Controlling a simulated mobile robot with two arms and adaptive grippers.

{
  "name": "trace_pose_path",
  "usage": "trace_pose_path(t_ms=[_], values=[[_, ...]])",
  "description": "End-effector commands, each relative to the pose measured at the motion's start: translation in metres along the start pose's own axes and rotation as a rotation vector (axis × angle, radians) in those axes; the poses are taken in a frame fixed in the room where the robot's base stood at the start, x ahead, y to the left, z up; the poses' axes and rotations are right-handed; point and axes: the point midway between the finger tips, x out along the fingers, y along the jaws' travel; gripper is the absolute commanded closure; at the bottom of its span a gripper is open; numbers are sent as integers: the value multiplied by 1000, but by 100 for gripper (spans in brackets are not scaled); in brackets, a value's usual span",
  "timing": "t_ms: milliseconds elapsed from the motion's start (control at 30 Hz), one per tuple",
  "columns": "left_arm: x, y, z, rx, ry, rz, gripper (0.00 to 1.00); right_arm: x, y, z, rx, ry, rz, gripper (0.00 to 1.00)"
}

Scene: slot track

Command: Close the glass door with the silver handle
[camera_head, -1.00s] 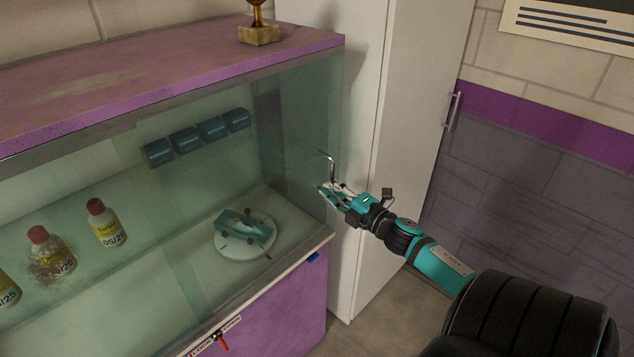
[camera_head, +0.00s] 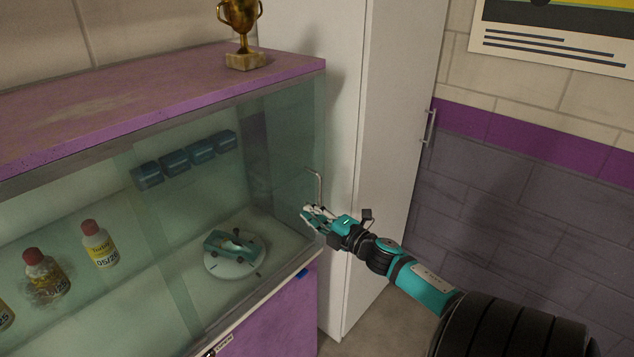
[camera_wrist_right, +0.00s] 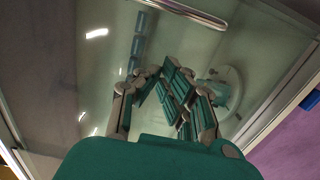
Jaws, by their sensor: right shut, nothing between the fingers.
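The glass door (camera_head: 285,140) is a clear greenish pane on the front of the purple display cabinet. Its silver handle (camera_head: 319,186) is a thin bent bar near the cabinet's right end. The handle also crosses the top of the right wrist view (camera_wrist_right: 185,11). My right gripper (camera_head: 306,214), teal and grey, is shut and empty just below and left of the handle, close to the glass. In the right wrist view its fingers (camera_wrist_right: 163,78) point toward the glass, apart from the handle. Whether the fingers touch the glass cannot be told. My left gripper is not in view.
Inside the cabinet are a toy car on a round white stand (camera_head: 235,262), blue boxes (camera_head: 187,158) and bottles (camera_head: 98,243). A gold trophy (camera_head: 243,35) stands on top. A tall white locker (camera_head: 385,150) stands right behind my right gripper.

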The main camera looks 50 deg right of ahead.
Motion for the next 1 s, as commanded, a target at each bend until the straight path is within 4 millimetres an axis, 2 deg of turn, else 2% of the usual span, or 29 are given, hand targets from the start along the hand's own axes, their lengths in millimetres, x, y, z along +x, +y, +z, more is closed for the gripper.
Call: trace_pose_path(t_ms=[33, 267, 367, 500, 633, 900, 1000], values=[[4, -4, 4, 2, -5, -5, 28, -11, -5, 0, 0, -1, -5, 100], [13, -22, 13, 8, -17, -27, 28, -48, -5, 0, 2, 0, -5, 100], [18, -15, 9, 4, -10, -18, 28, -66, -5, 0, 2, -1, -5, 100], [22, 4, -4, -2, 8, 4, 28, -87, -3, -1, 1, 1, -3, 100], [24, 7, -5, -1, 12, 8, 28, -97, -2, 0, 1, 1, -2, 100], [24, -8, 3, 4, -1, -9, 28, -100, -1, 0, 1, 2, -1, 100], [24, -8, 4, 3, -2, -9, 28, -101, -10, 3, 22, -14, -14, 100]])
